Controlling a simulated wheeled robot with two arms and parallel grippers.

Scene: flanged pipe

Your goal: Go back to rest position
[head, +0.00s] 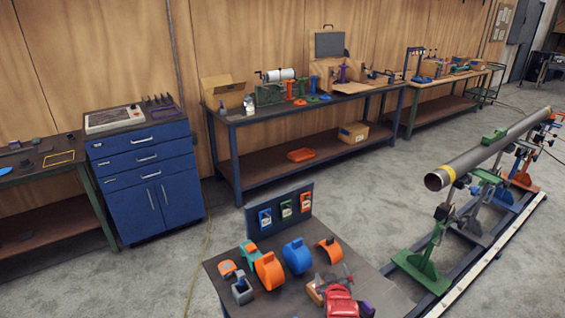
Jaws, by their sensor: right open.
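My left gripper is not in view. The grey flanged pipe (490,148) with a yellow band lies on its stands at the right, apart from my gripper.
Orange and blue clamp-like parts (297,256) stand on the small table, before an upright panel (283,208) with coloured devices. Green stands (423,263) hold the pipe. A blue cabinet (150,185) and workbenches (300,107) line the wall. Grey floor (330,190) lies open between.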

